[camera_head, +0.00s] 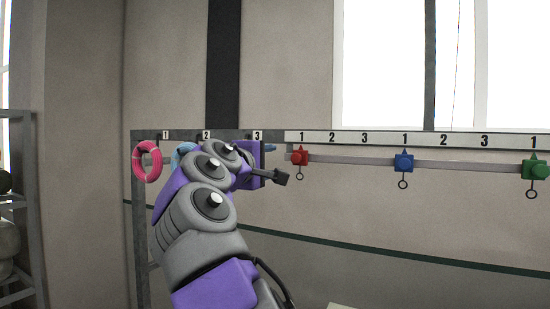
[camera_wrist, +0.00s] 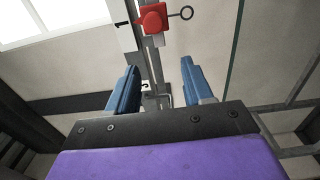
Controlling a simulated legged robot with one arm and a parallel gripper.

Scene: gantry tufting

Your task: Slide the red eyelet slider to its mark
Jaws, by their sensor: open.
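The red eyelet slider (camera_head: 300,158) sits on the grey rail (camera_head: 350,160) below the first number 1 of the label strip (camera_head: 318,138). Its ring hangs below it. In the wrist view the red slider (camera_wrist: 153,18) is at the top, beyond the fingertips, with its ring sticking out to the right. My gripper (camera_wrist: 160,78) is open and its two blue fingers are apart with nothing held between them. In the head view my gripper (camera_head: 270,148) is just left of the red slider, partly hidden by my arm.
A blue slider (camera_head: 403,162) and a green slider (camera_head: 535,169) sit farther right on the rail, each under a number 1. A pink coil (camera_head: 147,161) and a light-blue coil (camera_head: 183,155) hang at the left. A shelf (camera_head: 28,220) stands at the far left.

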